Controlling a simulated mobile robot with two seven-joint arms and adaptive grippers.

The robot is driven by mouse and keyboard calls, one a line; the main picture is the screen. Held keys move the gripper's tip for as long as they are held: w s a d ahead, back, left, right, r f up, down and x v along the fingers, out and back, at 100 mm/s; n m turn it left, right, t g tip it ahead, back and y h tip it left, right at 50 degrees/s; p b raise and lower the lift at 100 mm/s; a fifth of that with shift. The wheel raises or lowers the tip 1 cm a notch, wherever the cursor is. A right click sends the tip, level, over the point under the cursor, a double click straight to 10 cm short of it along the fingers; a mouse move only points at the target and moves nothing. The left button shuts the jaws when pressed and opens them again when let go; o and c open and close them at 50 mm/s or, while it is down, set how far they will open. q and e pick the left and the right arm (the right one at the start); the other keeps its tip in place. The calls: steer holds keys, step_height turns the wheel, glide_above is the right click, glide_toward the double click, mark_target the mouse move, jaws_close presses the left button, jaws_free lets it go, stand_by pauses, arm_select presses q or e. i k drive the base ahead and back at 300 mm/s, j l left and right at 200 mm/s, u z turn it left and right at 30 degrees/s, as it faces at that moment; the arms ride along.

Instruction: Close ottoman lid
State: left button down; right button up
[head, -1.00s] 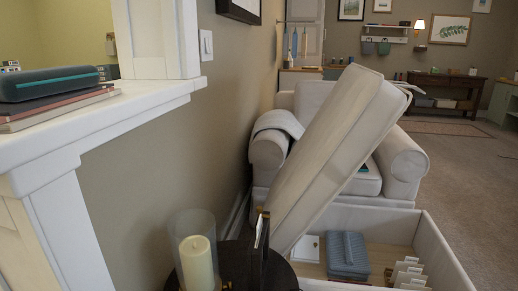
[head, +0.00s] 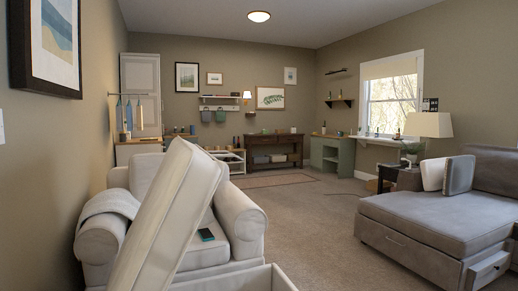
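The ottoman lid (head: 165,215) is cream and padded. It stands tilted up, leaning to the right, in the lower left of the head view. The ottoman box (head: 243,280) shows only its upper rim and far wall at the bottom edge; its inside is mostly cut off. Neither of my grippers is in view.
A cream armchair (head: 240,215) with a throw (head: 108,204) stands just behind the lid. A dark phone-like object (head: 206,235) lies on its seat. A grey chaise sofa (head: 420,208) is on the right. Carpet (head: 310,235) between them is clear. A wall is close on the left.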

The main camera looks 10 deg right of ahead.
mark_target(163, 230)
steer(key=i+l+z, duration=0.35)
steer(key=i+l+u, duration=0.1)
steer(key=u, duration=0.2)
steer(key=l+u, duration=0.35)
steer(key=i+u, duration=0.1)
steer(key=u, duration=1.4)
